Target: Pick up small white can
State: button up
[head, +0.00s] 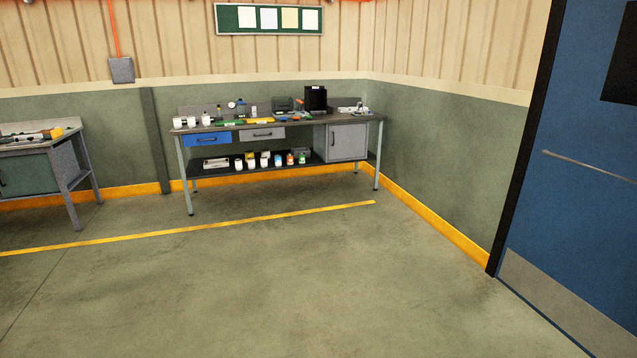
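Several small white cans or cups stand in the head view, far off at a workbench (350,119) against the back wall. A row of small cans, some white with coloured parts, stands on the bench's dark lower shelf (217,170); one white can (239,163) is at the row's left end. Some white cylinders (179,122) also stand on the left of the bench top. They are too small for me to tell which is the small white can. My gripper is not in view.
The concrete floor (250,280) before the bench is clear, with a yellow line (190,228) across it. A second bench (40,165) stands at the left edge. A blue door (580,180) is on the right.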

aim_at(205, 117)
jog(key=i+l+u, duration=0.1)
jog(key=i+l, duration=0.75)
jog(key=i+j+u, duration=0.1)
jog(key=i+u, duration=0.2)
jog(key=i, duration=0.5)
jog(key=i+l+u, duration=0.15)
jog(key=i+u, duration=0.2)
jog(key=i, duration=2.25)
jog(key=i+u, duration=0.2)
jog(key=i, duration=0.4)
jog(key=i+u, duration=0.2)
jog(key=i, duration=0.4)
jog(key=i+l+u, duration=0.2)
jog(key=i, duration=0.4)
jog(key=i+j, duration=0.15)
jog(key=i, duration=0.8)
jog(key=i+j+u, duration=0.1)
jog(key=i, duration=0.9)
jog(key=i+j+z, duration=0.2)
jog(key=i, duration=0.45)
jog(key=l, duration=0.05)
